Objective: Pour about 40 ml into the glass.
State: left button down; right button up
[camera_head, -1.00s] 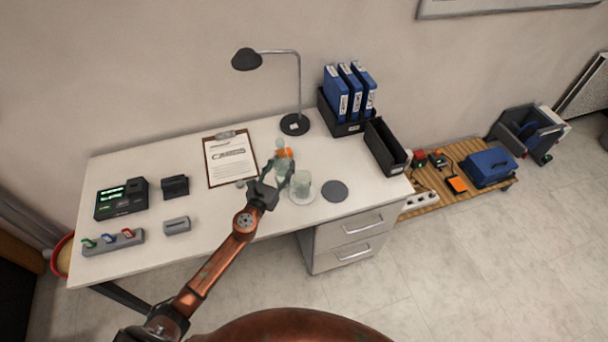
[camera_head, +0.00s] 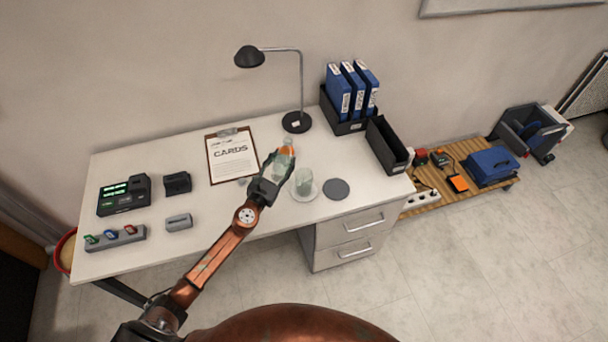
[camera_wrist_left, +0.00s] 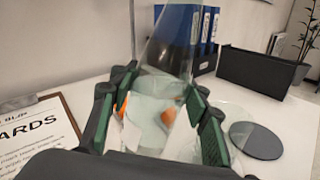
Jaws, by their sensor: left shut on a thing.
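A clear bottle (camera_head: 285,157) with an orange and white label is held in my left gripper (camera_head: 279,172). In the left wrist view the bottle (camera_wrist_left: 165,60) stands between the green-sided fingers of the gripper (camera_wrist_left: 160,115), its clear neck pointing up. I cannot tell whether its base touches the desk. The glass (camera_head: 304,182) stands on a pale round saucer (camera_head: 312,196) just right of the gripper, apart from it. In the left wrist view the glass is mostly hidden behind the right finger. My right gripper is not in view.
A dark round disc (camera_head: 336,189) lies right of the saucer. A lamp (camera_head: 296,122) and black trays (camera_head: 388,145) stand behind. The desk's front left holds small devices.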

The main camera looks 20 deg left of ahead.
aim_at(274, 170)
pick_arm(q)
jog(key=m, duration=0.3)
jog(key=shift+a, duration=0.2)
jog(key=shift+r+m+p, duration=0.7)
jog(key=shift+p, duration=0.2)
jog(key=shift+m, duration=0.8)
jog(key=f+b, duration=0.2)
jog(key=f, duration=0.1)
jog(key=f+b, duration=0.1)
jog(key=b, duration=0.1)
jog(key=shift+w+a+f, duration=0.1)
jog(key=shift+a+f, duration=0.25)
jog(key=shift+f, duration=0.05)
jog(key=shift+w+a+f+m, duration=0.15)
jog(key=shift+m, duration=0.15)
jog(key=shift+a+r+m, duration=0.2)
jog(key=shift+a+m, duration=0.1)
jog(key=shift+m, duration=0.1)
jog(key=shift+a+f+m+b, duration=0.15)
jog(key=shift+m+b, duration=0.15)
jog(key=shift+a+r+m+p, duration=0.4)
jog(key=shift+a+m, duration=0.05)
jog(key=shift+m, duration=0.55)
jog(key=shift+a+r+m+p, duration=0.2)
jog(key=shift+r+m+p, duration=0.45)
jog(key=shift+r, duration=0.1)
jog(key=shift+a+m, duration=0.1)
jog(key=shift+m, duration=0.25)
jog(key=shift+a+m+p, duration=0.1)
jog(key=shift+m+p, duration=0.3)
